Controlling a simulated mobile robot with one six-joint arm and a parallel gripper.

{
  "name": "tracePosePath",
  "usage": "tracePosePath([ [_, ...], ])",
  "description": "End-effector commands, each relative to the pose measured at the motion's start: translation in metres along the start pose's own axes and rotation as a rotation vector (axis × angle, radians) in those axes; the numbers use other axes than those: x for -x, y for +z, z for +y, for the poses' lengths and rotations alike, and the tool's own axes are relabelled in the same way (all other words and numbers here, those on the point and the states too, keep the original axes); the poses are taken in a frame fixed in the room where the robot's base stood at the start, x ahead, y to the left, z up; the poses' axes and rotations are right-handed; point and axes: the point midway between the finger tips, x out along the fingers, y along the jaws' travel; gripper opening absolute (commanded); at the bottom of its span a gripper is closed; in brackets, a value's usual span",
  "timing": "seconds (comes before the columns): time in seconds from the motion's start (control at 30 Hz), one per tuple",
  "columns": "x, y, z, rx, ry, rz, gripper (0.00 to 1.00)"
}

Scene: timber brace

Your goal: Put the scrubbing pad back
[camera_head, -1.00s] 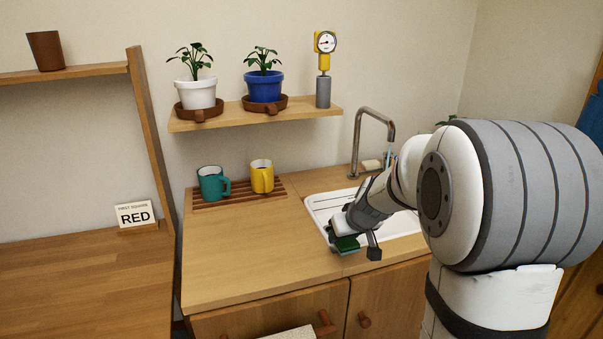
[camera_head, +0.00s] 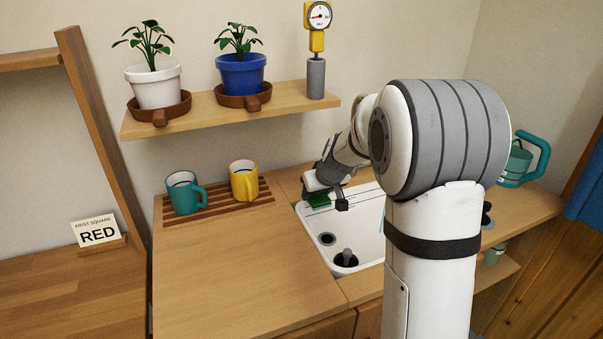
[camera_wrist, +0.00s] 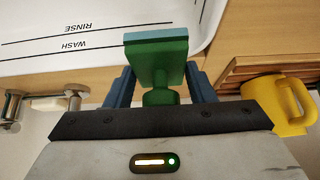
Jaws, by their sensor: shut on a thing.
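The green scrubbing pad (camera_wrist: 157,58), with a blue-edged face and a round green knob, is in my gripper (camera_wrist: 160,90). The blue fingers stand on either side of its knob. In the head view the pad (camera_head: 319,201) shows under my gripper (camera_head: 328,196), above the far left part of the white sink (camera_head: 310,218). In the wrist view the sink (camera_wrist: 60,30) has lines marked RINSE and WASH. The pad appears apart from the sink. The faucet is mostly hidden behind my arm.
A teal mug (camera_head: 184,193) and a yellow mug (camera_head: 243,181) stand on a slatted rack (camera_head: 215,204) left of the sink. A shelf (camera_head: 205,115) above holds two potted plants and a gauge (camera_head: 318,30). The counter (camera_head: 230,255) in front is clear.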

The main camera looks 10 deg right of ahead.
Motion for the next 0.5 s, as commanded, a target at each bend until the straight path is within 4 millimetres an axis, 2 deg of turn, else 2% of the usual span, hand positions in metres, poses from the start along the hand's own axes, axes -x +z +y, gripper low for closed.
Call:
tracePosePath([
  [0.03, -0.008, -0.013, 0.0, 0.002, -0.001, -0.002, 0.28],
  [0.2, -0.03, -0.047, 0.003, -0.003, 0.002, 0.0, 0.28],
  [0.5, -0.047, -0.073, 0.005, -0.006, 0.004, 0.0, 0.28],
])
